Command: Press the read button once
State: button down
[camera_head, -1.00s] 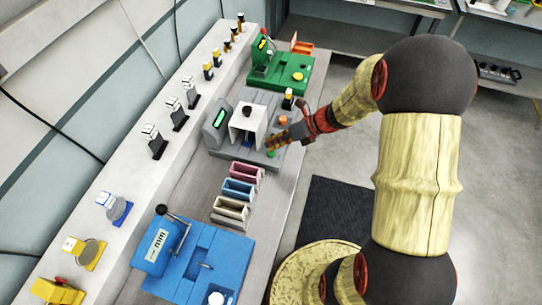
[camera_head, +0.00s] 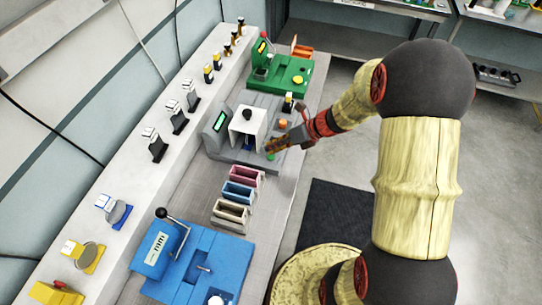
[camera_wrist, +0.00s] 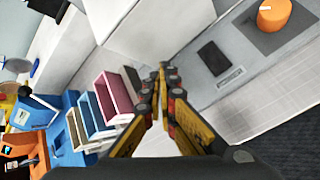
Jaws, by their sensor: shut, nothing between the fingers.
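The grey module (camera_head: 222,153) stands mid-bench with a green-lit display (camera_head: 220,121), a white hood (camera_head: 246,125) and a dark knob on top. A small green button-like part (camera_head: 270,156) shows at its front edge, just below my fingertips. An orange button (camera_head: 283,124) sits farther back on the module and also shows in the wrist view (camera_wrist: 273,15). I cannot read which one is the read button. My gripper (camera_head: 270,147) is shut and empty, over the module's front part. In the wrist view its fingertips (camera_wrist: 163,72) meet; whether they touch anything is unclear.
Pink, blue and beige open bins (camera_head: 238,190) stand nearby on the bench. A blue module (camera_head: 215,262) with a lever is nearer, a green module (camera_head: 288,77) farther. Several small holders line the white shelf (camera_head: 140,180).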

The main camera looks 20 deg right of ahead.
jog(key=shift+f, duration=0.1)
dwell(0.4)
jog(key=shift+f, duration=0.35)
jog(key=shift+f, duration=0.35)
dwell(0.6)
dwell(0.4)
jog(key=shift+r+p, duration=0.85)
notch_tip(320, 180, up, 5)
jog(key=p, duration=0.5)
